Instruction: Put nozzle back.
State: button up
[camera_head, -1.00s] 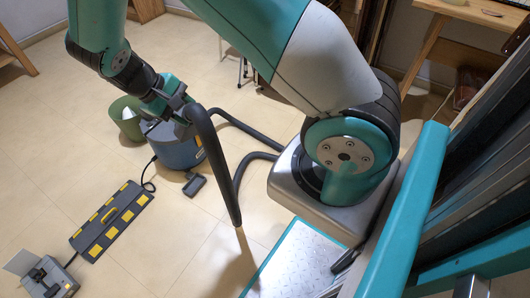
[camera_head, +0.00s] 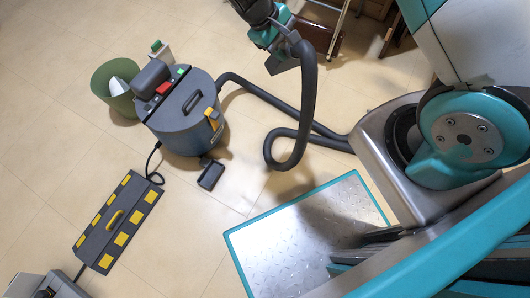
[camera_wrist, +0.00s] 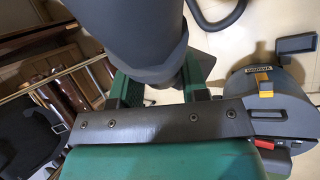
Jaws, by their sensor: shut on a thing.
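My gripper (camera_head: 283,42) is at the top of the head view, above the floor and to the right of the vacuum cleaner. It is shut on the dark grey nozzle, the end piece of the hose. In the wrist view the nozzle (camera_wrist: 128,40) is a large grey tube passing between the green fingers (camera_wrist: 160,90). The hose (camera_head: 305,95) hangs from the gripper and loops down. The round grey-blue vacuum (camera_head: 185,130) stands apart from the gripper and shows in the wrist view (camera_wrist: 265,95). A small dark rectangular holder (camera_head: 211,176) sticks out at its front, empty.
A green bin (camera_head: 115,90) stands left of the vacuum. A dark case with yellow pads (camera_head: 118,222) lies on the floor at lower left, with a cable to the vacuum. A metal plate with teal edging (camera_head: 310,235) is at lower middle. Wooden furniture (camera_wrist: 70,75) shows in the wrist view.

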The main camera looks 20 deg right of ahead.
jog(key=s+a+f+n+t+b, duration=0.1)
jog(key=a+f+n+b, duration=0.1)
jog(key=f+b, duration=0.7)
jog(key=s+a+f+n+t+b, duration=0.1)
jog(key=f+b, duration=0.9)
jog(key=f, duration=1.4)
jog(key=s+a+f+n+t+b, duration=0.1)
jog(key=a+f+n+b, duration=0.2)
jog(key=f+b, duration=0.6)
jog(key=shift+a+f+n+t, duration=0.15)
jog(key=shift+f+n, duration=0.2)
jog(key=shift+f, duration=1.65)
jog(key=shift+a+f+n+t, duration=0.15)
jog(key=shift+f+n, duration=0.2)
jog(key=shift+f, duration=1.65)
jog(key=shift+r, duration=0.15)
jog(key=o, duration=0.9)
